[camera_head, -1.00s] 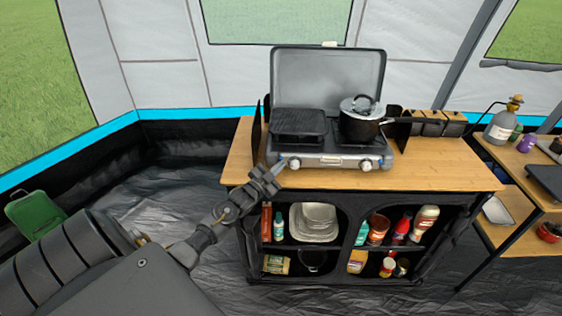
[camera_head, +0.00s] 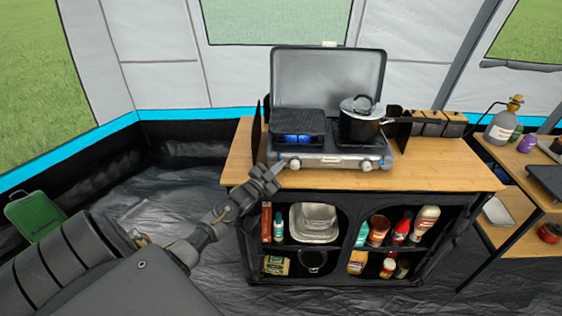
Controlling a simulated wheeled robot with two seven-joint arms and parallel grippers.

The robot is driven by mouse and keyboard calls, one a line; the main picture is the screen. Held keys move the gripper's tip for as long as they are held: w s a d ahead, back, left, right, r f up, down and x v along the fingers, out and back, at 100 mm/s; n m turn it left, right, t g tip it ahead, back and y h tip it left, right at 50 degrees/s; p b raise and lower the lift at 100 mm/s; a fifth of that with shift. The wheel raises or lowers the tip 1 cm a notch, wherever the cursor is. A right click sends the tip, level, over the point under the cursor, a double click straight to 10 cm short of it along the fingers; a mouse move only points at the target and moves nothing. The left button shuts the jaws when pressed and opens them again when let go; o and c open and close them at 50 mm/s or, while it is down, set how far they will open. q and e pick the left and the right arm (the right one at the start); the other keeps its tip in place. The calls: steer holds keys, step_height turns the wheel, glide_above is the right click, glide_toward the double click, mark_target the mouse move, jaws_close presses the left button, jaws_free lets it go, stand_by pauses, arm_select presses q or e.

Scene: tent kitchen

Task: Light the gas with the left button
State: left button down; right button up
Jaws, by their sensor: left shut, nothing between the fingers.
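The gas stove (camera_head: 331,162) stands on the wooden counter with its lid raised. Its left knob (camera_head: 295,164) and right knob (camera_head: 367,165) are on the front panel. Blue flame (camera_head: 298,139) shows under the black griddle (camera_head: 296,123) on the left burner. A lidded pot (camera_head: 360,122) sits on the right burner. My left gripper (camera_head: 276,170) is shut and empty, its tip close to the left of the left knob; I cannot tell whether they touch. My right gripper is not in view.
The wooden counter (camera_head: 440,171) has free room at its front right. Shelves below hold bottles, plates and a bowl. A gas bottle (camera_head: 501,125) stands on the side table at right. A green case (camera_head: 36,216) is on the floor at left.

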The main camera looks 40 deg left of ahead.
arm_select(q)
steer(key=shift+s+d+p, duration=0.5)
steer(key=shift+s+p, duration=0.05)
steer(key=shift+s, duration=0.1)
steer(key=shift+s+d+p, duration=0.3)
steer(key=shift+s+p, duration=0.1)
steer(key=shift+p, duration=0.1)
steer(key=s+d+p, duration=0.2)
steer(key=s, duration=0.1)
steer(key=shift+s+d, duration=0.1)
steer(key=shift+d, duration=0.1)
stand_by(0.4)
